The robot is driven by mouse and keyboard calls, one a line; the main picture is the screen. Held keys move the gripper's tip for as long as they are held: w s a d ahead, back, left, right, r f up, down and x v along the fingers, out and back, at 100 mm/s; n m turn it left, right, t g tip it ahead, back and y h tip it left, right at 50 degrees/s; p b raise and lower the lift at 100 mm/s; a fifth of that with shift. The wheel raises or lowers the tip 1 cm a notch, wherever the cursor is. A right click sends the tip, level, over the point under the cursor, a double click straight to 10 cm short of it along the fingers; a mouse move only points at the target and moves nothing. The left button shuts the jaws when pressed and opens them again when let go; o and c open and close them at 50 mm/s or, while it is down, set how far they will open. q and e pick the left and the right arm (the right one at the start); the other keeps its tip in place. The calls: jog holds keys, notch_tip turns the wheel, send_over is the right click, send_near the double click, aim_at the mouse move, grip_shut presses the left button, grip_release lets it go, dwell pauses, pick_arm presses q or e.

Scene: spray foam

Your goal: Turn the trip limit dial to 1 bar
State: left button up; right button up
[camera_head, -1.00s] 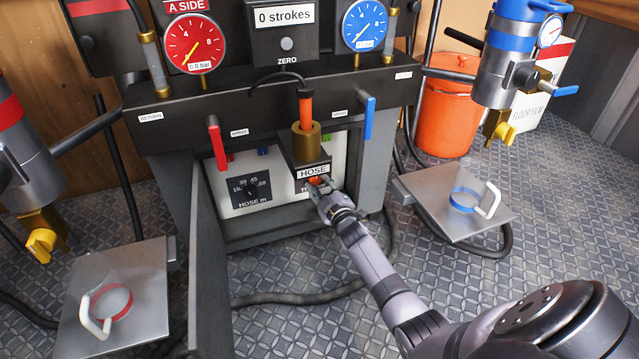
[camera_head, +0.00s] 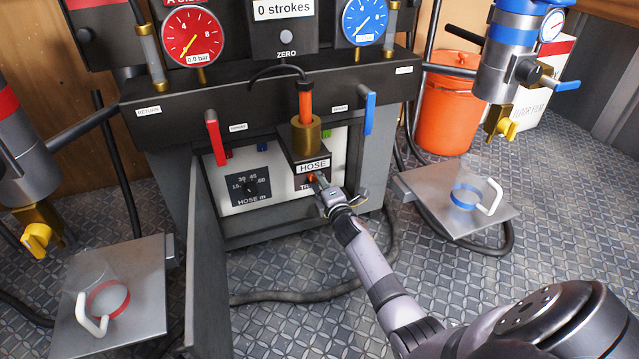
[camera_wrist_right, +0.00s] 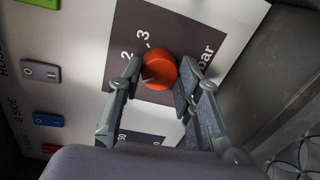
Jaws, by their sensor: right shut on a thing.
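The orange-red trip limit dial (camera_wrist_right: 160,71) sits on a dark plate (camera_wrist_right: 160,25) where 2, 3 and "bar" can be read; the 1 is not visible. A small grey mark shows at the dial's left edge in the right wrist view, but I cannot tell its exact setting. My right gripper (camera_wrist_right: 157,88) is shut on the dial, one finger on each side. In the head view my right gripper (camera_head: 324,188) reaches the panel just below the HOSE label and mostly hides the dial. My left gripper is not in view.
The HOSE m dial (camera_head: 250,187) is left of the trip dial. A brass fitting (camera_head: 306,135) overhangs it. The open cabinet door (camera_head: 207,270) stands at left, and a red lever (camera_head: 214,138) and a blue lever (camera_head: 369,113) hang above. A steel platform (camera_head: 425,185) is at right.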

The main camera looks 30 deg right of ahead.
jog(key=shift+a+n, duration=0.1)
jog(key=shift+n, duration=0.5)
jog(key=o, duration=1.2)
jog(key=shift+r, duration=0.1)
notch_tip(320, 180, up, 10)
jog(key=shift+f, duration=0.1)
